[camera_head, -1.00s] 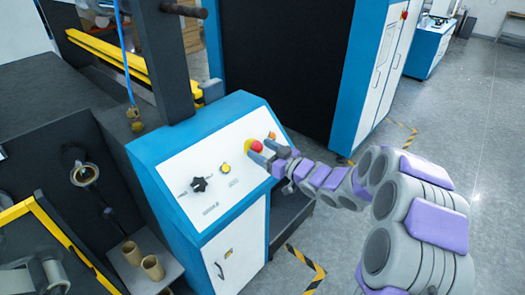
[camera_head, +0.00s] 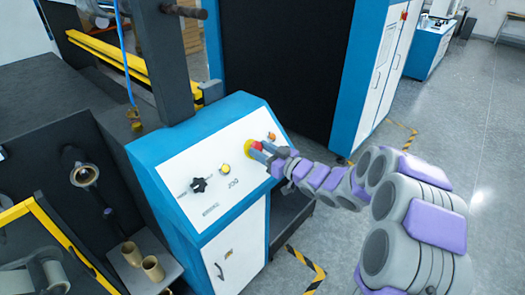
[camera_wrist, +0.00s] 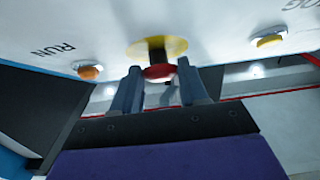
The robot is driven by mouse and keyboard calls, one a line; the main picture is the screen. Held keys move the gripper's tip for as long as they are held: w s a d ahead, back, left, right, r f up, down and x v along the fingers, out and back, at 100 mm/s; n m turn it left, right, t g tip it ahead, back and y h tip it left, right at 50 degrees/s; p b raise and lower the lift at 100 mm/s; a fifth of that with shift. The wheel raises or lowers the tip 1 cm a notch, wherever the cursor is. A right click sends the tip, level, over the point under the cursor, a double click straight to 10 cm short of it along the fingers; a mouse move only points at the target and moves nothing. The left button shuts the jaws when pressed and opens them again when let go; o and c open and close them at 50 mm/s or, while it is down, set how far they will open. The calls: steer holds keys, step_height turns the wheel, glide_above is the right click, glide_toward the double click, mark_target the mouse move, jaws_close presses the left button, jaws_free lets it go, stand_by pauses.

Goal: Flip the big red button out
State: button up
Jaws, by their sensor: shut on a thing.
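The big red button (camera_head: 256,145) stands out from a yellow round plate (camera_head: 248,151) on the sloping white top of the blue control cabinet. In the wrist view, the red button (camera_wrist: 160,71) sits on a short black stem below the yellow plate (camera_wrist: 145,47). My gripper (camera_wrist: 159,78) has its two blue-grey fingers on either side of the red head, shut on it. In the head view, my gripper (camera_head: 263,150) reaches the button from the right, and its fingers hide part of the red head.
An orange button (camera_head: 272,136) marked RUN in the wrist view lies close beside. A yellow button (camera_head: 223,170) marked JOG and a black knob (camera_head: 199,185) are further left on the panel. A dark upright post (camera_head: 160,60) stands behind the cabinet.

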jaws_close()
steer(key=shift+s+d+r+p, duration=0.25)
steer(key=shift+r+p, duration=0.25)
steer(key=shift+p, duration=0.3)
steer(key=shift+w, duration=0.1)
steer(key=o, duration=1.2)
jaws_free()
steer(key=shift+d, duration=0.25)
steer(key=shift+f, duration=0.1)
